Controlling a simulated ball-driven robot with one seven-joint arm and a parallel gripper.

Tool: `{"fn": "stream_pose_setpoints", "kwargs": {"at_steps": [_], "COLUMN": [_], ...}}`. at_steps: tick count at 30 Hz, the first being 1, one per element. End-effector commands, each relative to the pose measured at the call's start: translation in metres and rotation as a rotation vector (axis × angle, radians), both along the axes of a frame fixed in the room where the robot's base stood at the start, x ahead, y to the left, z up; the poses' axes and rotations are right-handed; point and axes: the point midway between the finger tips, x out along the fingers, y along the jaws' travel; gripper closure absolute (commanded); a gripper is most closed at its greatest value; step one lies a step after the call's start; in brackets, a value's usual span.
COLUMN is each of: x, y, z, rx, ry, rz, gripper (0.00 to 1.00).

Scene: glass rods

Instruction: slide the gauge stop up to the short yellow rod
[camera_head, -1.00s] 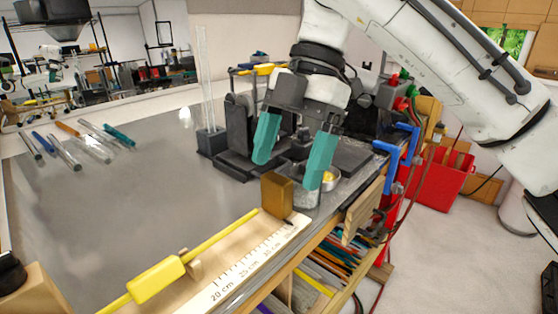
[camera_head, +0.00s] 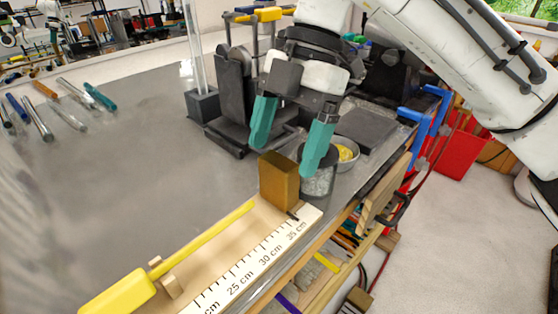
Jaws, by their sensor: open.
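The gauge stop, a brown block (camera_head: 279,187), stands upright near the far end of the wooden gauge (camera_head: 212,262), by the 35 cm mark. The yellow rod (camera_head: 215,232) lies along the gauge. Its far tip points at the stop's left face with what looks like a small gap. A thick yellow piece (camera_head: 118,296) is on the rod's near part. My gripper (camera_head: 283,161) is open and empty. Its two teal fingers appear just above the stop, one to each side in the picture. I cannot tell their exact depth relative to it.
Behind the gripper are a dark stand (camera_head: 232,110) and upright glass rods in a dark base (camera_head: 203,103). A beaker (camera_head: 320,178) and a dish with yellow contents (camera_head: 346,152) sit close right of the stop. Several rods lie at left. The middle bench (camera_head: 140,180) is clear.

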Motion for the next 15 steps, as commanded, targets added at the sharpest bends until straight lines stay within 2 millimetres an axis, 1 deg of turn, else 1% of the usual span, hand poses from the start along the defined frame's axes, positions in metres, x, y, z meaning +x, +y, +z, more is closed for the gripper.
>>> {"fn": "stream_pose_setpoints", "kwargs": {"at_steps": [1,3,6,10,15], "x": [-0.003,-0.005,-0.007,-0.009,-0.009], "y": [0.001,0.004,0.006,0.007,0.007], "z": [-0.008,-0.016,-0.023,-0.028,-0.029], "rx": [-0.001,-0.001,0.0,0.0,0.0], "ry": [0.001,0.001,0.0,0.0,0.0], "rz": [0.0,-0.001,-0.001,-0.001,0.0], "gripper": [0.15,0.15,0.15,0.15,0.15]}}
